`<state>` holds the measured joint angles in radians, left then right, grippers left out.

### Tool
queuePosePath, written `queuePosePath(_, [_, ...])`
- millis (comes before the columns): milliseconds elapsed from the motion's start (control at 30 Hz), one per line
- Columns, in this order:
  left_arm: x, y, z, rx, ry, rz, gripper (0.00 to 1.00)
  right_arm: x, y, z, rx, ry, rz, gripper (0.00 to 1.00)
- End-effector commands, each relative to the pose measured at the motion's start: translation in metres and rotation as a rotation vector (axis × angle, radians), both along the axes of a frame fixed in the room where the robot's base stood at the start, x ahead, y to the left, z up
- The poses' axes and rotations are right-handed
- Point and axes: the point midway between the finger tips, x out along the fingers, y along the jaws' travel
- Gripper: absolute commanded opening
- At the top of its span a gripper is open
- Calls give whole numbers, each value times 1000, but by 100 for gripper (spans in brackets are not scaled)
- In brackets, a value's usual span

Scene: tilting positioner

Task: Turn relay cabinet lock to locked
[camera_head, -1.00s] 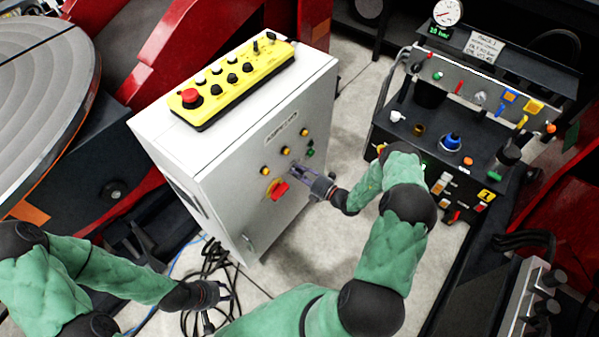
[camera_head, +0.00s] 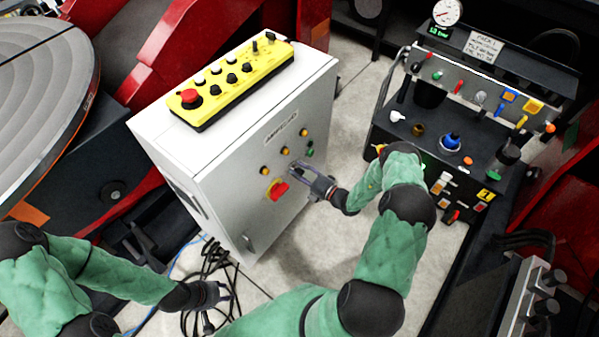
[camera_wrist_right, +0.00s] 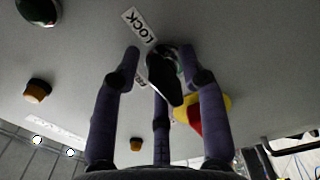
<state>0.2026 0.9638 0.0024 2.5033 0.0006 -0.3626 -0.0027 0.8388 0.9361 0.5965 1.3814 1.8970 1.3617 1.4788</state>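The grey relay cabinet (camera_head: 225,165) stands in the middle of the head view. Its lock shows in the right wrist view as a dark key-like handle (camera_wrist_right: 163,80) beside a white "LOCK" label (camera_wrist_right: 139,25). My right gripper (camera_head: 295,169) is at the cabinet's front face. In the right wrist view its purple fingers (camera_wrist_right: 160,62) are spread around the lock handle, with the right fingertip close to it; contact cannot be told. In the head view the fingers cover the lock. My left gripper (camera_head: 224,303) is open and empty, low at the left, in front of the cabinet.
A red-and-yellow rotary switch (camera_head: 278,190) sits just beside the lock, close to my right fingers. Several amber buttons (camera_head: 286,151) are above. A yellow button pendant (camera_head: 230,82) lies on the cabinet top. Cables (camera_head: 208,262) lie on the floor. A dark control bench (camera_head: 470,130) stands right.

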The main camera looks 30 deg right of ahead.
Motion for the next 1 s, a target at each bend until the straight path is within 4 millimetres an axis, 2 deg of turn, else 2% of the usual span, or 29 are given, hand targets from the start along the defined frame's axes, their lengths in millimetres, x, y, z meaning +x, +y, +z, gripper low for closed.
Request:
queuePosePath(267, [0,0,0,0,0,0,40,0,0,0,-1,-1,1,45])
queuePosePath(433, [0,0,0,0,0,0,40,-11,-5,0,-1,0,-1,45])
queuePosePath(800, [0,0,0,0,0,0,40,-75,-32,0,0,1,-4,45])
queuePosePath(1000, [0,0,0,0,0,0,40,-101,-43,0,-1,0,-2,45])
